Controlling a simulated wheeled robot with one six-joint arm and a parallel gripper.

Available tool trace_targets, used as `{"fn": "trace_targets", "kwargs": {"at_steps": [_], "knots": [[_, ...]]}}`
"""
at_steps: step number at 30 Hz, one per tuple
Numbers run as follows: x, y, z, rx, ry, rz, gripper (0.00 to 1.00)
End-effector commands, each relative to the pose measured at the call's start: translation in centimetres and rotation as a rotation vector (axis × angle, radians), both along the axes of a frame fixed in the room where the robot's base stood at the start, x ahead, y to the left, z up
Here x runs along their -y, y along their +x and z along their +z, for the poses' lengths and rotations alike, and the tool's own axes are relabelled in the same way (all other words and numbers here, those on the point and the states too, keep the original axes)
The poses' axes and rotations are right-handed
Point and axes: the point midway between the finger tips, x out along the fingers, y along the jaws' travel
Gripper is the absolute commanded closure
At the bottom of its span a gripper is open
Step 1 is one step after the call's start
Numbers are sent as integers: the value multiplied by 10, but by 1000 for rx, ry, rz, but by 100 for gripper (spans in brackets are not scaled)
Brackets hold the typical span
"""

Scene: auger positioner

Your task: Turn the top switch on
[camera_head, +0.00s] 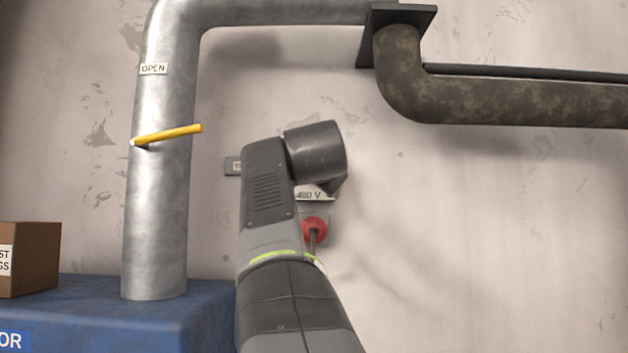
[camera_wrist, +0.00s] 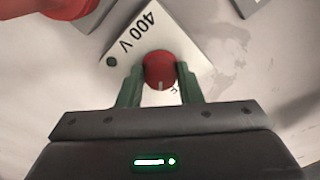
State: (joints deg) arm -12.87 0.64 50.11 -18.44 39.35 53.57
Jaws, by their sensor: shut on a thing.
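A round red switch knob (camera_wrist: 160,66) sits on a white plate marked "400 V" (camera_wrist: 143,32) in the wrist view. A pale line on the knob points towards my gripper's body. My gripper (camera_wrist: 160,88) has its green fingers on either side of the knob and is shut on it. In the head view, the gripper and this knob are hidden behind my wrist. Only the lower part of the "400 V" plate (camera_head: 312,194) shows there.
A red part (camera_head: 314,230) with a grey stem is on the wall below the plate. A steel pipe (camera_head: 156,220) with a yellow lever (camera_head: 170,135) and "OPEN" label stands left on a blue housing (camera_head: 80,310). A brown box (camera_head: 30,260) is far left. A rusty pipe (camera_head: 500,98) runs upper right.

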Motion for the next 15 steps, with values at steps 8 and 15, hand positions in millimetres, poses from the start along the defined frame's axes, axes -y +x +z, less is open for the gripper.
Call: {"fn": "trace_targets", "kwargs": {"at_steps": [8,15], "knots": [[-1,0,1,7,262,2,90],[0,-1,2,7,470,2,90]]}}
